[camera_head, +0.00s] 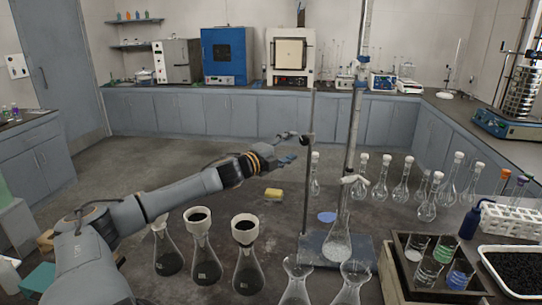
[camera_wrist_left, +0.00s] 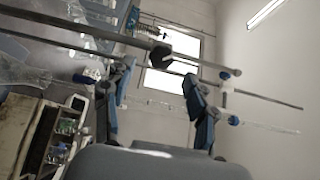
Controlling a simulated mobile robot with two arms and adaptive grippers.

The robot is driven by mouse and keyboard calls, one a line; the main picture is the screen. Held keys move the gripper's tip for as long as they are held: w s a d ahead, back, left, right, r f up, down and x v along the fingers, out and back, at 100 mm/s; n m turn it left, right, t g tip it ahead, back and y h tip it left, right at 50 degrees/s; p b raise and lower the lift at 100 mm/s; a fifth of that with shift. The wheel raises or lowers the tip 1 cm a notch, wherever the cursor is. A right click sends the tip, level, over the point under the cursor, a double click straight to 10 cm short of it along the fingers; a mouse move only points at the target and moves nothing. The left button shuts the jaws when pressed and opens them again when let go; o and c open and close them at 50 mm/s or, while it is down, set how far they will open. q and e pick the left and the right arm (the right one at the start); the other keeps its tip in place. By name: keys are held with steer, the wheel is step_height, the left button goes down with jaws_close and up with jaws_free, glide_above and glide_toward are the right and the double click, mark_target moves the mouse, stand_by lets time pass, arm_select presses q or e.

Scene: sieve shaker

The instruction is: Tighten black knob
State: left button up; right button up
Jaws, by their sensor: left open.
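The black knob (camera_head: 306,140) sits on the thin upright rod of a stand in the head view. In the left wrist view a dark knob (camera_wrist_left: 160,54) shows on a rod, beyond and between my two fingers. My left gripper (camera_head: 290,147) is open and empty, just left of the knob in the head view. Its two fingers stand apart on either side in the wrist view (camera_wrist_left: 158,85). I cannot tell whether a finger touches the knob. The stand's blue base (camera_head: 318,248) rests on the bench. My right gripper is not in view.
A flask (camera_head: 338,238) stands on the base beside the rod. Several flasks with dark contents (camera_head: 247,270) stand below my left arm. More glass flasks (camera_head: 400,185) stand at the right, near a rack (camera_head: 515,222) and a wooden tray (camera_head: 392,270). A yellow sponge (camera_head: 273,194) lies behind.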

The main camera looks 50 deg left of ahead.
arm_select(q)
steer(key=s, duration=0.7)
steer(key=shift+s+d, duration=0.2)
steer(key=shift+d, duration=0.05)
stand_by(0.8)
